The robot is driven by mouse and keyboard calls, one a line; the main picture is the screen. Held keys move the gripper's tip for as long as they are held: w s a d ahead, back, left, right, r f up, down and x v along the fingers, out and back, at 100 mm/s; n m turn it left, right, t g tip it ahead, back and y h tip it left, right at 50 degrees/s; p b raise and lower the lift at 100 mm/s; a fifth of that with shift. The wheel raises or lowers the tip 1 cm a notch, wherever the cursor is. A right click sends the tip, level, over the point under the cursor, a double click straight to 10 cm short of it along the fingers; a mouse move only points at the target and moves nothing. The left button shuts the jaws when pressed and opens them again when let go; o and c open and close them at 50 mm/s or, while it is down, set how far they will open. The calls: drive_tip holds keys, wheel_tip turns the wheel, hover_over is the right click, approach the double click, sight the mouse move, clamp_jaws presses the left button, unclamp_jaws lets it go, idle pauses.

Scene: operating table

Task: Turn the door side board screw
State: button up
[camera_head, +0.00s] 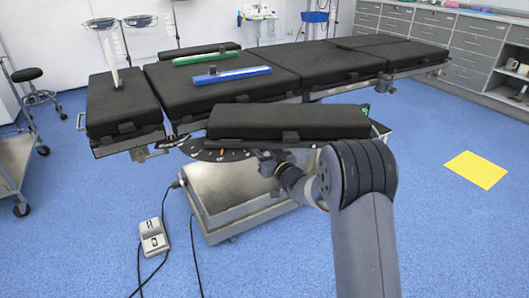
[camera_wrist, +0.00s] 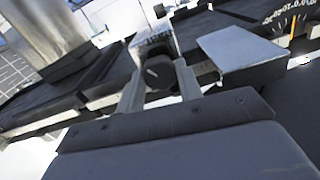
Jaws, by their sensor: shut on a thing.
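The black padded side board (camera_head: 288,121) runs along the near side of the operating table (camera_head: 228,92). My gripper (camera_head: 268,160) reaches under this board's edge in the head view, and my own arm partly hides it. In the wrist view, my gripper (camera_wrist: 160,84) has its two light fingers on either side of a dark round screw knob (camera_wrist: 158,71) and is shut on it. The knob sits in front of a pale metal block (camera_wrist: 152,42). The screw cannot be made out in the head view.
A metal rail (camera_wrist: 108,100) and a pale block (camera_wrist: 240,48) lie close to the fingers. The table's metal base (camera_head: 235,203) stands below. A foot pedal (camera_head: 152,236) with cables is on the floor at left. Blue floor is free at right, around a yellow sheet (camera_head: 476,170).

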drive_tip(key=shift+m+p, duration=0.4)
drive_tip(key=shift+c, duration=0.3)
drive_tip(key=m+p, duration=0.2)
drive_tip(key=m, duration=0.1)
drive_tip(key=shift+r+m+p, duration=0.15)
drive_tip(key=shift+m+p, duration=0.25)
drive_tip(key=m+p, duration=0.3)
drive_tip(key=m, duration=0.3)
drive_tip(key=o, duration=1)
drive_tip(key=shift+s, duration=0.1)
drive_tip(key=p+v, duration=0.2)
drive_tip(key=v, duration=0.8)
drive_tip(key=shift+s+d, duration=0.25)
